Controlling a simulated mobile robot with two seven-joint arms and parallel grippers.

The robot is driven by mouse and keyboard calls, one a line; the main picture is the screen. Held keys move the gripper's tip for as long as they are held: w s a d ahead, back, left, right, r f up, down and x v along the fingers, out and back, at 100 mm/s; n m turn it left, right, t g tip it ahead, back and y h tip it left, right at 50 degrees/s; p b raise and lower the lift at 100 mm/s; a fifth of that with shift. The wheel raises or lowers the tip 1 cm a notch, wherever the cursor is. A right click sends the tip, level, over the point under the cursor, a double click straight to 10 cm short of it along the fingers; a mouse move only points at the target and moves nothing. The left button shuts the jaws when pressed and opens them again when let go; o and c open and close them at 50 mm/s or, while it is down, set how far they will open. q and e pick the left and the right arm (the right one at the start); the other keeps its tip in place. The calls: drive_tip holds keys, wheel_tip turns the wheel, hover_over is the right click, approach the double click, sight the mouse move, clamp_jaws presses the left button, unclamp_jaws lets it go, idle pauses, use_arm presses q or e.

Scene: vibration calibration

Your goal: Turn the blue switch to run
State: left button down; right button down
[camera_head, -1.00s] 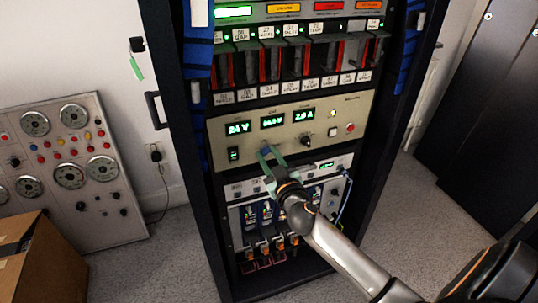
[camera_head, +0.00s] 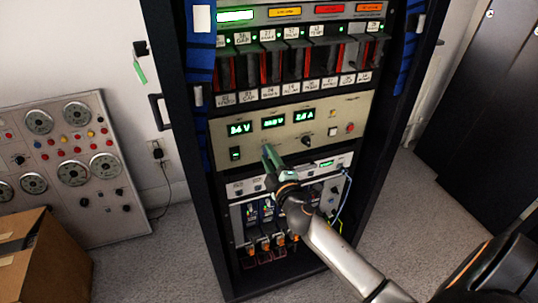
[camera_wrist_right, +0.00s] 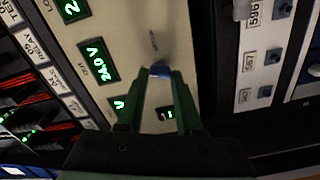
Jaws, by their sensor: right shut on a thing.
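The blue switch (camera_wrist_right: 160,69) is on the beige panel (camera_wrist_right: 185,25) and shows between my right fingertips in the right wrist view. My right gripper (camera_wrist_right: 160,76) is shut on it, with its green fingers converging on either side. In the head view my right gripper (camera_head: 267,150) reaches the lower part of the beige panel (camera_head: 225,128), below the green displays. There the fingers hide the switch. The switch's markings are too blurred to read. My left gripper is not in view.
A black knob (camera_head: 307,142) and a red button (camera_head: 350,128) sit to the right on the panel. Rows of modules (camera_head: 290,60) lie above. A blue cable (camera_head: 347,185) hangs at lower right. A cardboard box (camera_head: 45,262) stands at left.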

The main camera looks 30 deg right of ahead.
drive_tip(key=shift+n, duration=1.2)
drive_tip(key=shift+n+p, duration=0.3)
drive_tip(key=shift+n, duration=0.4)
drive_tip(key=c, duration=0.6)
unclamp_jaws()
drive_tip(key=shift+o, duration=0.2)
drive_tip(key=b+v, duration=0.1)
drive_tip(key=v, duration=1.1)
drive_tip(key=shift+s, duration=0.3)
drive_tip(key=shift+f, duration=0.1)
